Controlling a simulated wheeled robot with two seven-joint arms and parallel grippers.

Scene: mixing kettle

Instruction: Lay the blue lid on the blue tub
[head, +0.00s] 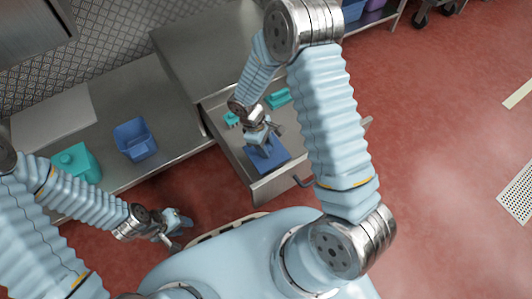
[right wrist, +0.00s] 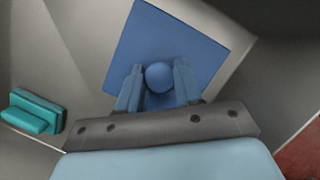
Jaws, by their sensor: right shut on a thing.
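The blue lid (head: 268,160) is a flat square with a round knob, lying in or just above the open drawer. My right gripper (head: 260,142) is shut on its knob; in the right wrist view the two fingers flank the round knob of the lid (right wrist: 165,35). I cannot tell whether the lid touches the drawer floor. The blue tub (head: 136,139) stands open-topped on the steel counter, left of the drawer. My left gripper (head: 180,232) is empty, in front of the counter, with its fingers seemingly apart.
The drawer (head: 283,183) also holds teal items (head: 278,98), one of which shows in the right wrist view (right wrist: 33,112). A teal container (head: 77,163) stands left of the tub. The counter (head: 178,110) is bare between tub and drawer.

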